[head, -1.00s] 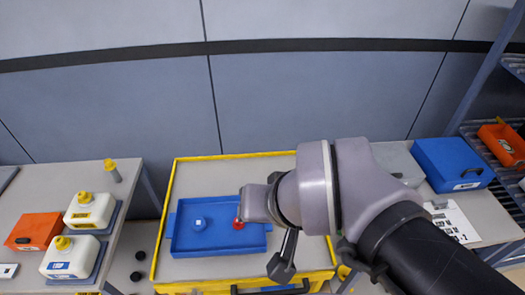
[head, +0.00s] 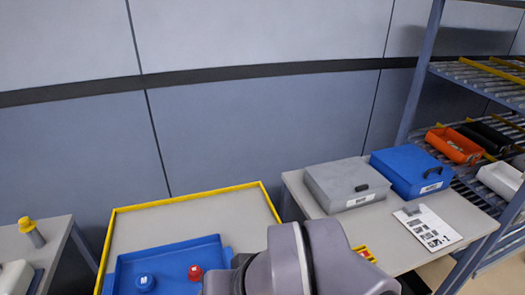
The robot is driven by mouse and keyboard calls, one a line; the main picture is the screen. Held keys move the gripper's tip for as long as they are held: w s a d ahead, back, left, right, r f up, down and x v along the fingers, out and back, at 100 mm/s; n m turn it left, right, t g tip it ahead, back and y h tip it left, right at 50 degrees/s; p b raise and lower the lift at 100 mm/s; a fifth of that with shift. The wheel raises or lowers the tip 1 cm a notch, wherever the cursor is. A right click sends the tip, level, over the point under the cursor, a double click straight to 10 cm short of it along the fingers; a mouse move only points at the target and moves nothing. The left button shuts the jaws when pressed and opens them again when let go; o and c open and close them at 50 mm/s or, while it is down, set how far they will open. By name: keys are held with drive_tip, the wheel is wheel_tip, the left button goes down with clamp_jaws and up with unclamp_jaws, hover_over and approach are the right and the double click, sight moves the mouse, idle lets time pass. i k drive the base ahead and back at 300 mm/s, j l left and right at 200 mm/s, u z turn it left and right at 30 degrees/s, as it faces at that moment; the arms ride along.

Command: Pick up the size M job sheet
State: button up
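A white sheet with dark printed marks (head: 432,228) lies on the grey table at the right, in front of the blue case. My gripper's fingers are not visible.
A grey case (head: 346,184) and a blue case (head: 411,170) stand behind the sheet. A rack with an orange bin (head: 454,145) is at the right. A yellow-edged surface (head: 190,202) at the left holds a blue tray (head: 170,261) with a blue and a red cap.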

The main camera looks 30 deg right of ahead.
sight(434, 234)
drive_tip(key=z, duration=2.4)
drive_tip(key=i+l+u, duration=0.25)
drive_tip(key=u, duration=0.15)
drive_tip(key=i+l+u, duration=0.65)
drive_tip(key=l+u, duration=0.15)
